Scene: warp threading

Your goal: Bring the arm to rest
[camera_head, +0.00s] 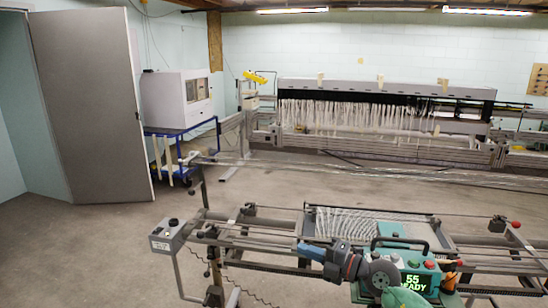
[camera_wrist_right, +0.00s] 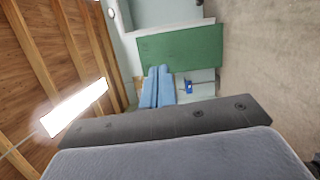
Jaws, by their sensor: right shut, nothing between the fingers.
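My right gripper (camera_head: 303,248) is at the lower middle of the head view, in front of the near metal frame as seen from the head. Its blue fingers are together, pointing left, with nothing seen between them. The fingers also show closed in the right wrist view (camera_wrist_right: 157,84), with open room around them. The dark wrist and a grey round joint of my right arm lie to the right of the fingers, partly covering the teal machine (camera_head: 421,259). Its display reads "55 READY". My left gripper is not in view.
The near metal frame (camera_head: 275,239) crosses the lower view, with white threads (camera_head: 345,220) and a grey control box (camera_head: 170,234) at its left. A long loom (camera_head: 380,150) stands behind. A blue cart (camera_head: 178,146) carries a white cabinet (camera_head: 176,98). Bare floor lies at left.

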